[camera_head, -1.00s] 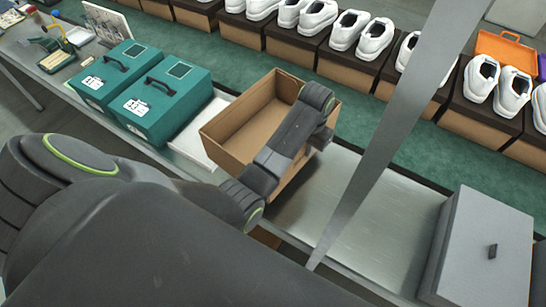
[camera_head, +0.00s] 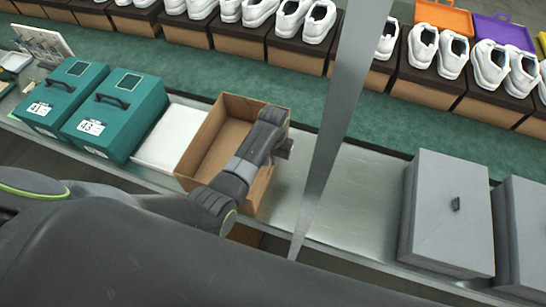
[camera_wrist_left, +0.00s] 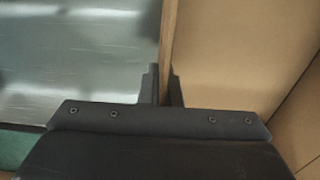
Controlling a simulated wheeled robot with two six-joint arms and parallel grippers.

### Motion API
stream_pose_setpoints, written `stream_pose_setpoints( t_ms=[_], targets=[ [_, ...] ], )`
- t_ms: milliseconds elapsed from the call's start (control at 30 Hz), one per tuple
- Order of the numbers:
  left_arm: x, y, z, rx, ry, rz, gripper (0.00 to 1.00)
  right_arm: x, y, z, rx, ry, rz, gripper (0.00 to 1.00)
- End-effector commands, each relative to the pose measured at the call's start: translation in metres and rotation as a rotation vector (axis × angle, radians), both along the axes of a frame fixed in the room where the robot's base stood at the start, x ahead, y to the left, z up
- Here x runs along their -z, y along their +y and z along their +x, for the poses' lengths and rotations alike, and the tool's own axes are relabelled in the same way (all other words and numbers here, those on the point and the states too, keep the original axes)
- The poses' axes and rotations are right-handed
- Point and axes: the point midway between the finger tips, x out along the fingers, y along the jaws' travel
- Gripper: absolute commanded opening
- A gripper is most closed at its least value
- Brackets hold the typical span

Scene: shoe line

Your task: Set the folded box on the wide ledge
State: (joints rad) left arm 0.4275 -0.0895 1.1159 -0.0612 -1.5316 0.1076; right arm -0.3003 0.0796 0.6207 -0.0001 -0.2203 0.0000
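An open brown cardboard box (camera_head: 208,139) stands at the middle of the metal ledge (camera_head: 350,205) in the head view. Its inside looks empty. I cannot tell whether its underside touches the ledge. My left gripper (camera_head: 284,146) is at the box's right wall. In the left wrist view, the two fingers (camera_wrist_left: 163,85) stand on either side of the box's thin wall (camera_wrist_left: 168,40), with the inner cardboard to the right and shiny metal to the left. The fingertips look closed on this wall. My right gripper does not show.
Two teal cases (camera_head: 118,112) and a white flat panel (camera_head: 165,138) lie left of the box. Grey cases (camera_head: 447,215) stand at the right. White shoes on brown boxes (camera_head: 300,52) line the back. A grey upright strip (camera_head: 335,110) crosses the view. Bare metal lies right of the box.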

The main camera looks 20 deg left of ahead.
Motion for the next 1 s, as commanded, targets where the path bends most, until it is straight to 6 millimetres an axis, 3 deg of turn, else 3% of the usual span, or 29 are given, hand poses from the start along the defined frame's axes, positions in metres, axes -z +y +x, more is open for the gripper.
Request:
stream_pose_setpoints(
  t_ms=[367,567,833,1000],
  targets=[
    [0.004,0.0,0.001,0.0,-0.001,0.0,0.0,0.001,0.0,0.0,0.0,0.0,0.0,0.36],
    [0.004,0.0,0.0,0.0,-0.001,0.0,0.25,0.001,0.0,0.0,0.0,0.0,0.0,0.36],
    [0.003,0.0,0.0,0.0,-0.001,0.0,0.25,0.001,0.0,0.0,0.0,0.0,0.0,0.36],
    [-0.009,0.0,0.001,0.0,-0.003,-0.001,0.25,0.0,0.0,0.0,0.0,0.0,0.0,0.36]
  ],
)
